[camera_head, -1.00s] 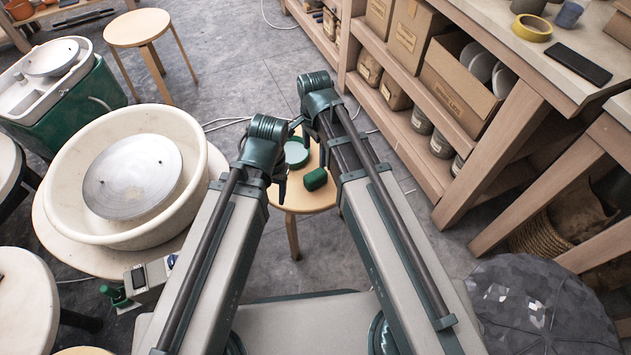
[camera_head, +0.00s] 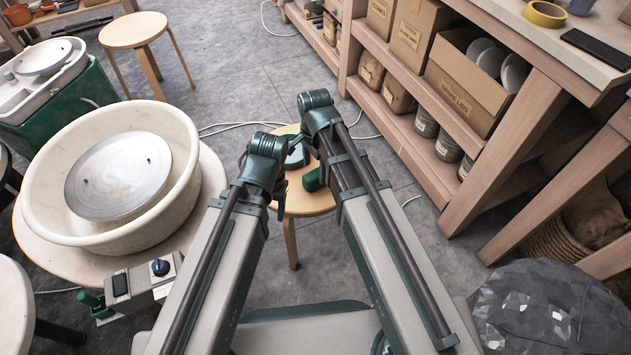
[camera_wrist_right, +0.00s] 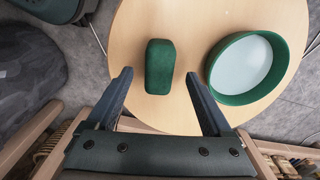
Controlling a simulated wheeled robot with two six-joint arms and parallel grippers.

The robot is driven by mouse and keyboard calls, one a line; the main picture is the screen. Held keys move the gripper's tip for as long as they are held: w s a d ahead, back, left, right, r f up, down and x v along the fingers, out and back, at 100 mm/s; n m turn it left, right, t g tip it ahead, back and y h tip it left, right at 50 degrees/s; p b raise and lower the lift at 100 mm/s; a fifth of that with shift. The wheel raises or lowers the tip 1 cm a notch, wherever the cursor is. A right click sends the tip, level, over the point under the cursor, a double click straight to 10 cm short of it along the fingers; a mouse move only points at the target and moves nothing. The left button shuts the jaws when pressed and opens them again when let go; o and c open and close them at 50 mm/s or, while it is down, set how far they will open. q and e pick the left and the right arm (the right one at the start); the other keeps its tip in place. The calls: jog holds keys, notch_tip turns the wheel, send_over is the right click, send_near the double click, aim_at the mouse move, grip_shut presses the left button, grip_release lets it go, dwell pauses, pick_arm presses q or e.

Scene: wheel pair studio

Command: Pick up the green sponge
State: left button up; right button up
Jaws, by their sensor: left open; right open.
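The green sponge (camera_head: 312,180) stands on the small round wooden stool (camera_head: 308,203), partly covered by my right arm in the head view. In the right wrist view the sponge (camera_wrist_right: 160,66) is a rounded block, beside a green-rimmed round dish (camera_wrist_right: 216,84) with a pale inside. My right gripper (camera_wrist_right: 158,80) is open. Its fingertips lie to either side of the sponge's near part in that picture, with a gap on each side; the height difference is unclear. My left gripper (camera_head: 275,203) hangs at the stool's left edge, small and mostly dark, away from the sponge.
A pottery wheel with a wide cream basin (camera_head: 40,205) stands left of the stool. A wooden shelf unit (camera_head: 415,135) with boxes and jars stands on the right. A second stool (camera_head: 135,30) is farther back. Grey floor with cables lies behind the small stool.

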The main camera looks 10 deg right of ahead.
aim_at(315, 173)
jog(key=shift+d+f+b, duration=0.1)
jog(key=shift+f+b, duration=2.5)
jog(key=shift+f, duration=0.05)
jog(key=shift+r, duration=0.1)
grip_shut()
